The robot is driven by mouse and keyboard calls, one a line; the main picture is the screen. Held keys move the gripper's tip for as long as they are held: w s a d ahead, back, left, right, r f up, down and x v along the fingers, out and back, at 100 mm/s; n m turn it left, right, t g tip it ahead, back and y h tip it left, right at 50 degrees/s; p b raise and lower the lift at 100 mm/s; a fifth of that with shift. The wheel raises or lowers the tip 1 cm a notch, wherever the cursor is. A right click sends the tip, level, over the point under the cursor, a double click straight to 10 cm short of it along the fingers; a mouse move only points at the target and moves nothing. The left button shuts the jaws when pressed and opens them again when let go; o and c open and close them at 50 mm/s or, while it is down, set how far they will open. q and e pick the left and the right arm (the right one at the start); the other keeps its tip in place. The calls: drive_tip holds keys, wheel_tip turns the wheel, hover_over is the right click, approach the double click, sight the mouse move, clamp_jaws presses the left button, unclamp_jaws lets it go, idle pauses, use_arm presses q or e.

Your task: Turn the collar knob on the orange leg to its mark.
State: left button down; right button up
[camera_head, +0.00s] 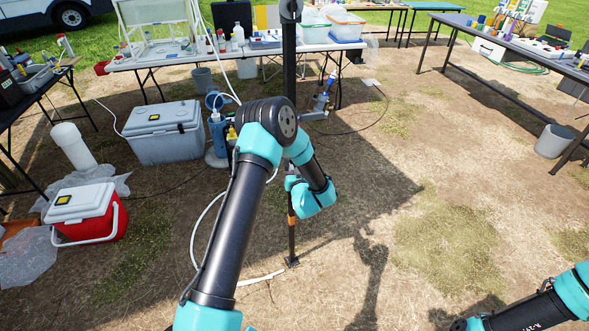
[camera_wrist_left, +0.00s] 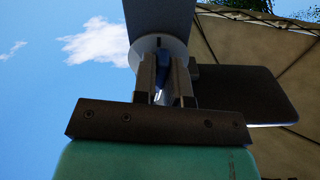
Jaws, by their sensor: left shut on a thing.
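The knob's mark cannot be made out. My right gripper is out of view.
A dark flat plate (camera_wrist_left: 250,88) juts out right of the fingers. A grey cooler (camera_head: 165,140), a red cooler (camera_head: 90,218) and a blue pump-like bottle (camera_head: 217,130) stand left of the leg. A white hose runs nearby.

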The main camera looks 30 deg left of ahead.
use_arm(q)
drive_tip(key=shift+s+a+r+m, duration=0.1)
drive_tip(key=shift+r+m, duration=0.1)
drive_tip(key=shift+m, duration=2.55)
drive_tip(key=shift+s+a+r+m, duration=0.1)
drive_tip(key=shift+r+m, duration=0.1)
drive_tip(key=shift+m, duration=2.5)
drive_tip(key=shift+a+r+m, duration=0.1)
drive_tip(key=shift+r+m, duration=0.1)
drive_tip(key=shift+m, duration=2.55)
drive_tip(key=m, duration=0.8)
drive_tip(key=shift+r+m, duration=0.15)
drive_tip(key=shift+m, duration=0.25)
